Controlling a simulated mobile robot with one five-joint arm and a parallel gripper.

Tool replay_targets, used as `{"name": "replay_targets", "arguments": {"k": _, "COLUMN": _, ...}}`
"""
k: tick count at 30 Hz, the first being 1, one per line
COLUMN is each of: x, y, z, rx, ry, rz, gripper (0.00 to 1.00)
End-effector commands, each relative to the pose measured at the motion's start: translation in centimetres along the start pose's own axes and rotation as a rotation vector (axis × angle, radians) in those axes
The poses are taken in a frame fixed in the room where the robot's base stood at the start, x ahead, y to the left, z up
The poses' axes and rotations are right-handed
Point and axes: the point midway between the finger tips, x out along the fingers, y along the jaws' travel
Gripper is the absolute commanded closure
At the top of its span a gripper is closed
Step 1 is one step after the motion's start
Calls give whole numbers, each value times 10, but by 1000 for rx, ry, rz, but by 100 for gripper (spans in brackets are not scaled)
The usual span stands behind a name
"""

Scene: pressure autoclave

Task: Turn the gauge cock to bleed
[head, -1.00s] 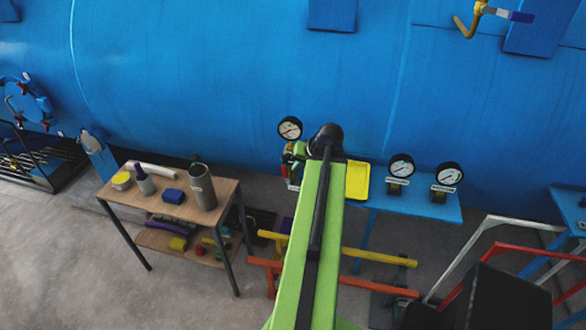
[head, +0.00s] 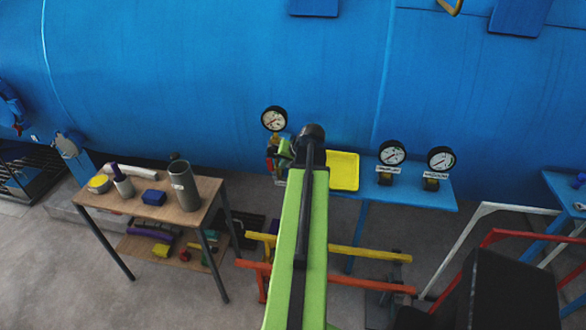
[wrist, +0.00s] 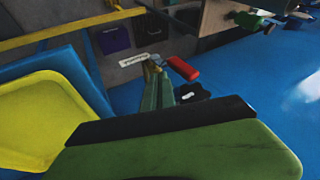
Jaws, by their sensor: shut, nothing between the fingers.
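The gauge cock shows in the wrist view as a small brass body with a red lever handle (wrist: 183,68). In the head view the cock's brass fitting (head: 275,138) sits under a round white-faced gauge (head: 274,119), in front of the blue vessel. My gripper (wrist: 154,76) is shut and empty, its green fingers pointing at the cock, beside the red handle. Whether the fingertips touch the cock I cannot tell. In the head view my gripper (head: 285,152) is small and partly overlaps the cock. A white label (wrist: 133,60) lies just left of the fingertips.
A yellow tray (head: 343,171) and two more gauges (head: 392,153) (head: 441,159) are on the blue bench to the right. A wooden table (head: 205,189) with bottles stands left. Yellow (head: 370,254) and red (head: 375,287) rails cross below my arm.

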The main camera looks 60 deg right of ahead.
Motion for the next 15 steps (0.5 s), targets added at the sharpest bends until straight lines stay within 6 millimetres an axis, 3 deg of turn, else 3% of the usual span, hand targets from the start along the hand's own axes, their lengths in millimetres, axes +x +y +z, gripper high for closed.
{"name": "replay_targets", "arguments": {"k": 5, "x": 8, "y": -15, "z": 0, "rx": 0, "ry": 1, "rz": 0, "gripper": 100}}
{"name": "replay_targets", "arguments": {"k": 14, "x": 9, "y": -17, "z": 0, "rx": 1, "ry": 1, "rz": 0, "gripper": 100}}
{"name": "replay_targets", "arguments": {"k": 15, "x": 6, "y": -20, "z": 8, "rx": 0, "ry": 1, "rz": 0, "gripper": 100}}
